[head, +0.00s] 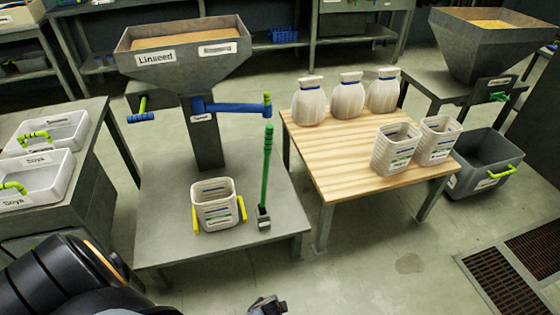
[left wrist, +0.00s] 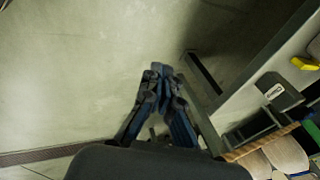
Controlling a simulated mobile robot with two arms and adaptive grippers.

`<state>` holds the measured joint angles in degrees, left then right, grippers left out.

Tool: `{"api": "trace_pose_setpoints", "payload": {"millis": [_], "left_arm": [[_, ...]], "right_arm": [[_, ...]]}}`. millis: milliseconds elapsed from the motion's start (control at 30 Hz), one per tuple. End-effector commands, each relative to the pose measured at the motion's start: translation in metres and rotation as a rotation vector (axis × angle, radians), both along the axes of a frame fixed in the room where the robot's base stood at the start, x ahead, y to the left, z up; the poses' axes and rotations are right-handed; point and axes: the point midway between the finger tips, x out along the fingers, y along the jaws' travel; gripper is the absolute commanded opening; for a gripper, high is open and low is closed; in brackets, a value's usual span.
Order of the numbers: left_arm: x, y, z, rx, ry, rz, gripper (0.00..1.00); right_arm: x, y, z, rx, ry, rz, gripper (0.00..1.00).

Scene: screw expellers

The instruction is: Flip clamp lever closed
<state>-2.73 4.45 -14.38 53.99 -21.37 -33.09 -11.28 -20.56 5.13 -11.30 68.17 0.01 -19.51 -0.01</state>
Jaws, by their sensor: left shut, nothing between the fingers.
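The clamp lever (head: 268,155) is a long green handle. It stands nearly upright from a small grey clamp block (head: 263,217) at the front right of the linseed press table (head: 160,240). In the left wrist view the clamp block (left wrist: 279,92) is at the right, with part of the green lever (left wrist: 275,133) below it. My left gripper (left wrist: 162,72) is shut and empty, over the floor and apart from the clamp. In the head view only its tip (head: 268,306) shows at the bottom edge, in front of the table. My right gripper is not in view.
A white bin with yellow handles (head: 215,205) stands just left of the clamp. The linseed hopper (head: 185,50) and a blue crank (head: 235,107) are behind. A wooden table (head: 335,160) with white bags and bins is to the right. Floor in front is clear.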

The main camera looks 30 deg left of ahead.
Motion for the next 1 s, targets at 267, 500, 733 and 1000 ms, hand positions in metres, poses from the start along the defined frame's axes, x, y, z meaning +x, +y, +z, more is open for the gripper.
{"api": "trace_pose_setpoints", "payload": {"millis": [267, 500, 733, 1000], "left_arm": [[0.237, 0.029, 0.152, 0.552, -0.345, -0.175, 0.00], [0.277, 0.053, 0.326, 0.924, -0.543, -0.003, 0.00], [0.260, 0.063, 0.397, 1.042, -0.603, 0.128, 0.00], [0.258, 0.063, 0.405, 1.051, -0.606, 0.139, 0.00]], "right_arm": [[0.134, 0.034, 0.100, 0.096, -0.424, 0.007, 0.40], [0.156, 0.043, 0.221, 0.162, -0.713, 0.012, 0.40], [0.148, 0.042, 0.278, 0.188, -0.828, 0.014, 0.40], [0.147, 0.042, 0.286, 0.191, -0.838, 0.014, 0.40]]}}
